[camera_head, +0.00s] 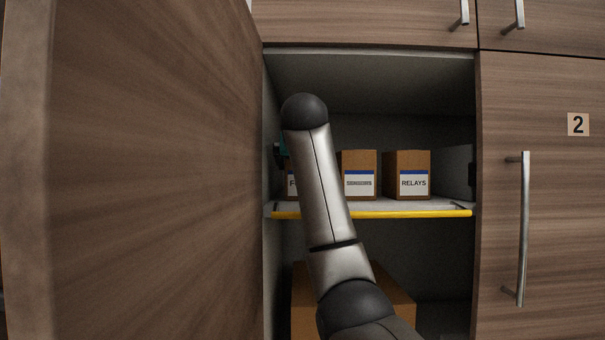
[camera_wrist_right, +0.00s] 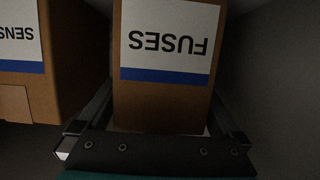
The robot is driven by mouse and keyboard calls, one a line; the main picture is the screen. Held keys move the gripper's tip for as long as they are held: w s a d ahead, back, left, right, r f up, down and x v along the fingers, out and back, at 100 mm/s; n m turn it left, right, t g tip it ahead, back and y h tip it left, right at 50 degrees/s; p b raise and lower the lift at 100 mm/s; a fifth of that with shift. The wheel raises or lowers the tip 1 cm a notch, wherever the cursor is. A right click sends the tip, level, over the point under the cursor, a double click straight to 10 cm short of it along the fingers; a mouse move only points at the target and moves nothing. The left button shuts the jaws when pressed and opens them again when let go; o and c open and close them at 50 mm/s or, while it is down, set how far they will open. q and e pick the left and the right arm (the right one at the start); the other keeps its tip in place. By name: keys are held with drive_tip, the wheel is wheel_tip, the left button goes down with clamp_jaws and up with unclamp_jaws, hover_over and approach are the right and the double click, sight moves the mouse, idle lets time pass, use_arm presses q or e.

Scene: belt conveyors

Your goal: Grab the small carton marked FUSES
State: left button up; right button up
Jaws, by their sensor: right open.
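The small carton marked FUSES (camera_wrist_right: 165,100) fills the middle of the right wrist view, with its label upside down. In the head view only a strip of the FUSES carton (camera_head: 292,192) with the letter F shows at the left end of the shelf; my right arm hides the rest. My right gripper (camera_wrist_right: 160,95) is open, with one finger on each side of the carton. I cannot tell whether either finger touches it. In the head view this gripper is mostly hidden behind my arm. My left gripper is not in view.
A carton with a label starting SENS (camera_wrist_right: 20,90) stands beside it; the middle carton (camera_head: 359,160) and RELAYS carton (camera_head: 408,162) share the yellow-edged shelf (camera_head: 420,212). An open door (camera_head: 150,170) stands left. A larger box (camera_head: 303,300) is below. The cabinet wall is close.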

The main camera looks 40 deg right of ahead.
drive_tip(key=shift+c, duration=0.2)
drive_tip(key=c, duration=1.2)
drive_tip(key=shift+c, duration=0.8)
drive_tip(key=shift+r, duration=0.15)
